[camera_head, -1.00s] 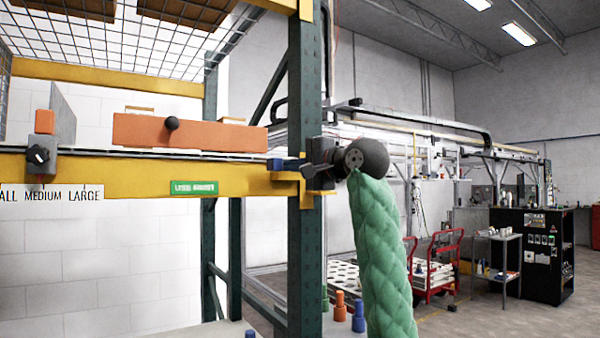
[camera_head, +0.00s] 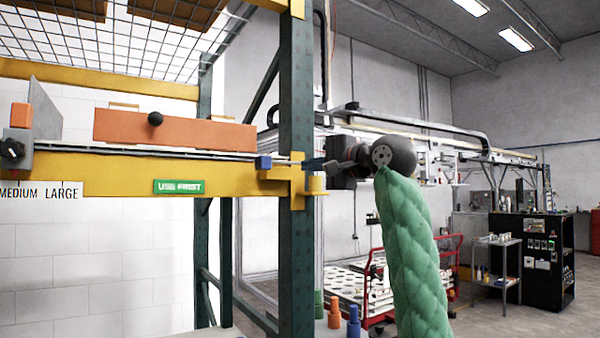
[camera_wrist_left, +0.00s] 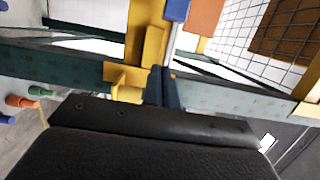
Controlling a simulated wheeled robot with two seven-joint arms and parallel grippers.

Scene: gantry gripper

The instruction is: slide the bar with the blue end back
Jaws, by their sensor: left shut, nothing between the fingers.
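The bar with the blue end lies along the front of the yellow shelf beam; its blue end block (camera_head: 264,162) is near the green upright. The blue block also shows in the left wrist view (camera_wrist_left: 177,10), at the top. My left gripper (camera_head: 308,164) is shut and empty. Its fingers point left, in front of the upright and to the right of the blue end, with a gap between them. In the left wrist view the closed dark fingers (camera_wrist_left: 162,75) stand beside the yellow bracket. My right gripper is in neither view.
The yellow beam (camera_head: 120,165) carries an orange box (camera_head: 175,130) with a black knob and an orange-topped stop (camera_head: 21,116) at left. The green upright (camera_head: 297,240) and yellow bracket (camera_head: 290,183) are close to my fingers.

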